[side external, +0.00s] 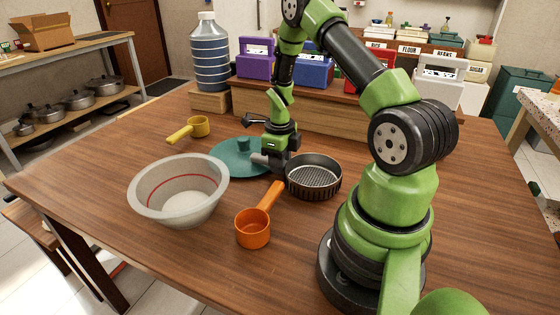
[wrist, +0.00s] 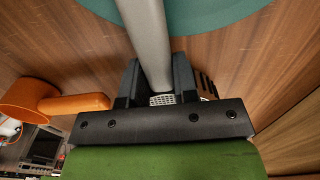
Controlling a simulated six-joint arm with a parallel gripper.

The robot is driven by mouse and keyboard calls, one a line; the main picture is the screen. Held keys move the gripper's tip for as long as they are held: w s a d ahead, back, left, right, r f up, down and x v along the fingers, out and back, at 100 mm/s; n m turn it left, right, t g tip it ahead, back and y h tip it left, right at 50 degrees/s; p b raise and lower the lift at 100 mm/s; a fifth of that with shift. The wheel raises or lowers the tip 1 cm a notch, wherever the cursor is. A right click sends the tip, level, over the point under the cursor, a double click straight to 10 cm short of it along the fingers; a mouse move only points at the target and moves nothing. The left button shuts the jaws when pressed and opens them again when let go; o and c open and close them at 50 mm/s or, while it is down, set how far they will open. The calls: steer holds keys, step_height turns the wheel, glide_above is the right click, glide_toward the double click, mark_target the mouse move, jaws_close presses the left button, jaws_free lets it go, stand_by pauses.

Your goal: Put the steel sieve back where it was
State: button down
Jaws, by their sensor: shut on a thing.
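The steel sieve (side external: 314,177) is a round, dark-rimmed pan with a mesh bottom, at the middle of the table in the side view. Its grey handle (wrist: 147,38) runs between my fingers in the wrist view, and a small patch of mesh shows behind them. My gripper (side external: 272,163) is shut on this handle, to the left of the sieve's bowl; it also shows in the wrist view (wrist: 155,85). The sieve looks level and low over the table; I cannot tell whether it touches. Most of the bowl is hidden in the wrist view.
A teal lid (side external: 228,154) lies just behind and left of my gripper. An orange scoop (side external: 253,231) is in front, a large grey bowl (side external: 180,205) to the left, a yellow scoop (side external: 198,127) farther back. A wooden riser (side external: 330,116) with canisters blocks the back.

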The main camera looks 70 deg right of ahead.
steer(key=shift+f, duration=0.1)
steer(key=c, duration=0.9)
jaws_free()
